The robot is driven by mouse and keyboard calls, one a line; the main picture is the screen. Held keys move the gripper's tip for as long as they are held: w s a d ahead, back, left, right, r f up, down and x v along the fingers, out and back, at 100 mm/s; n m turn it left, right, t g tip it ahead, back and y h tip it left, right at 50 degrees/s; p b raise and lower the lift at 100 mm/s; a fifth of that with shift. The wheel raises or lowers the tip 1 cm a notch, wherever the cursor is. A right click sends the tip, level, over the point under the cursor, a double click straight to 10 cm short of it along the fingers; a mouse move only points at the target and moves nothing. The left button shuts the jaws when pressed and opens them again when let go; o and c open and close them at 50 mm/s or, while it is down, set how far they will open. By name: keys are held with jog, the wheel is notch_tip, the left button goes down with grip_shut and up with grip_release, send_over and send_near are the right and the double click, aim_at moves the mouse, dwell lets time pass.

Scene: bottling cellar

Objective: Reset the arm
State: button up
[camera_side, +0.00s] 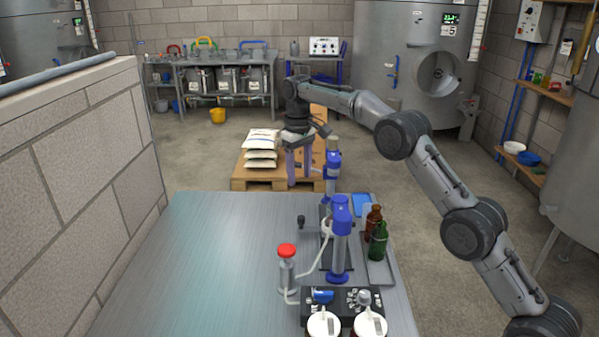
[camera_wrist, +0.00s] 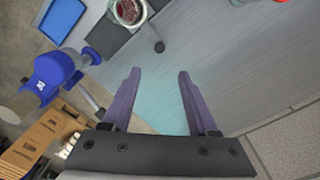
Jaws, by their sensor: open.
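My gripper (camera_side: 299,165) hangs over the far end of the steel table in the side view, fingers pointing down. In the wrist view its two purple fingers (camera_wrist: 157,100) are apart with only the table top between them. It holds nothing. My arm reaches in from the right side. The steel table (camera_side: 215,250) lies below and in front. A blue-and-grey bottling device (camera_side: 340,240) stands on it, with a second blue-topped part (camera_side: 332,165) behind it near the gripper. A blue-capped part also shows at left in the wrist view (camera_wrist: 52,68).
A brown bottle (camera_side: 374,218) and a green bottle (camera_side: 378,243) stand on a tray at the right. A red-topped cylinder (camera_side: 286,268) and two white-lidded jars (camera_side: 323,325) are nearer. A pallet with sacks (camera_side: 261,147) lies behind. The table's left half is clear beside a block wall (camera_side: 80,190).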

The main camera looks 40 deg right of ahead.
jog(key=s+a+r+t, duration=0.2)
jog(key=s+r, duration=0.4)
jog(key=r, duration=0.4)
jog(key=s+a+r+t, duration=0.1)
jog(key=s+r, duration=0.5)
jog(key=r, duration=0.4)
jog(key=s+a+r+t, duration=0.1)
jog(key=s+a+r, duration=0.15)
jog(key=s, duration=0.65)
jog(key=s+f+t, duration=0.1)
jog(key=s+f, duration=0.2)
jog(key=s, duration=0.5)
jog(key=s+f, duration=0.2)
jog(key=s, duration=0.6)
jog(key=s+a+f, duration=0.1)
jog(key=s+f, duration=0.5)
jog(key=f, duration=0.5)
jog(key=shift+f+t, duration=0.3)
jog(key=shift+f, duration=0.05)
